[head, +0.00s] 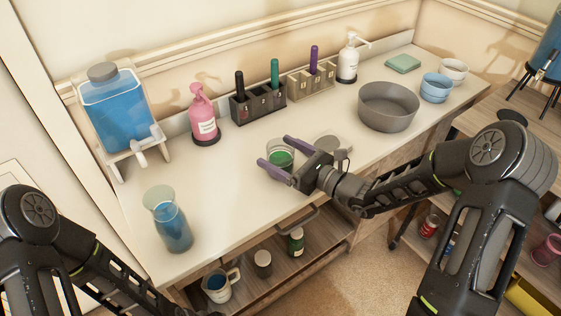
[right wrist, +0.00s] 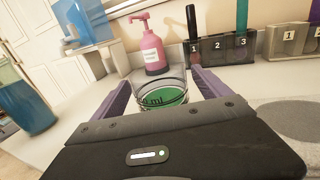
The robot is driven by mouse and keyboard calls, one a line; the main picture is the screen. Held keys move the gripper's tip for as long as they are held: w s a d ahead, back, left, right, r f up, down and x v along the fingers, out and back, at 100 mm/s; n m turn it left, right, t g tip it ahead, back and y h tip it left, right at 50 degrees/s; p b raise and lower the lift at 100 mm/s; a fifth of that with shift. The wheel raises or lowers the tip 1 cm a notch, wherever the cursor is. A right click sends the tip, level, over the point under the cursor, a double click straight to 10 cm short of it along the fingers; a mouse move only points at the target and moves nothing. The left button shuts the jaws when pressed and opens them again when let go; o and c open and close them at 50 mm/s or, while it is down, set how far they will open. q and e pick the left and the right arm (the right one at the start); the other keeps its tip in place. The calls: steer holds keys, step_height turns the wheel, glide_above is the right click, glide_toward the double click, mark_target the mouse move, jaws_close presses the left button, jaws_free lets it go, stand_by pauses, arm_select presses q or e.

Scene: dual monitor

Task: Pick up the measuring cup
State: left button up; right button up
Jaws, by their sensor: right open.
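The measuring cup (head: 281,157) is a clear glass with green liquid, standing upright on the white counter. In the right wrist view the cup (right wrist: 162,97) shows an "ml" mark and sits between the purple fingers. My right gripper (head: 274,150) is open, with one finger on each side of the cup. I cannot tell whether either finger touches the glass. The gripper body hides part of the cup's lower side. My left arm enters at the lower left, but its gripper is out of view.
Behind the cup stand a pink pump bottle (head: 204,114), a dark numbered holder (head: 258,104) and a beige holder (head: 312,80). A blue-filled vase (head: 171,222) and a dispenser (head: 120,110) are at left. A grey bowl (head: 388,106) is at right. The counter (head: 225,185) left of the cup is clear.

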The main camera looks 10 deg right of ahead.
steer(key=shift+c, duration=0.2)
stand_by(0.4)
steer(key=c, duration=1.7)
steer(key=shift+o, duration=0.2)
steer(key=shift+r, duration=0.1)
step_height(320, 180, up, 10)
steer(key=p, duration=0.1)
